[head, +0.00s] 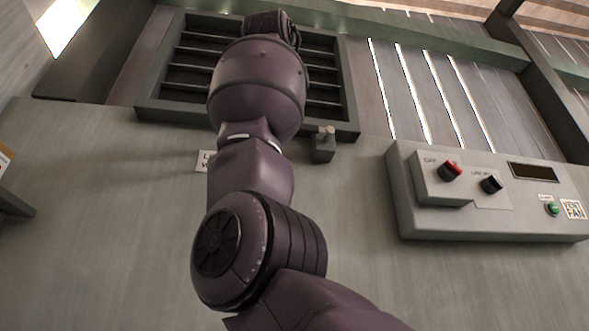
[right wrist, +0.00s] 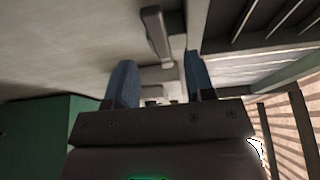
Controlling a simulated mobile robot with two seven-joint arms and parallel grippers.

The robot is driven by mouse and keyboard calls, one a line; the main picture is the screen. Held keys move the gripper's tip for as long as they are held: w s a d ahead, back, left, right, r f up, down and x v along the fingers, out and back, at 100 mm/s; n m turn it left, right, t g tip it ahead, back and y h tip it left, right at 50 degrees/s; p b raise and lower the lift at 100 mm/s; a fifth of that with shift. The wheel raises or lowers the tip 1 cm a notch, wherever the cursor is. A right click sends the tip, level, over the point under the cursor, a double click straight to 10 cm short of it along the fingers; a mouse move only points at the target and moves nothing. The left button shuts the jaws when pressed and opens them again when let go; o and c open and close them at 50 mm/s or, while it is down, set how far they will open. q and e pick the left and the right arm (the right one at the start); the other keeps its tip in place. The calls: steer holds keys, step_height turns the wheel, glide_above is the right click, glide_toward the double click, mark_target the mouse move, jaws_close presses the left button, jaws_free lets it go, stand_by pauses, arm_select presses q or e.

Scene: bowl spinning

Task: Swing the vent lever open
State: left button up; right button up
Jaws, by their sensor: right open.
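The slatted vent (head: 350,110) is on the wall at the top of the head view, partly hidden by my right arm. A small grey lever mount (head: 323,148) sits at its lower edge, just right of my arm. In the right wrist view, a dark grey bar, seemingly the vent lever (right wrist: 154,28), stands out from the pale wall. My right gripper (right wrist: 159,60) is open, with its blue fingers on either side of the bar's near end in the picture. I cannot tell whether it touches. My left gripper is not in view.
A grey control panel (head: 490,222) with a red knob (head: 450,171), a black knob (head: 491,184) and a green button (head: 552,209) is at the right. A white label (head: 204,161) is partly hidden by my arm. The wall below the vent is otherwise mostly bare.

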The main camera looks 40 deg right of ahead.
steer(key=v, duration=0.4)
steer(key=shift+s+a, duration=0.15)
steer(key=shift+a, duration=0.05)
stand_by(0.6)
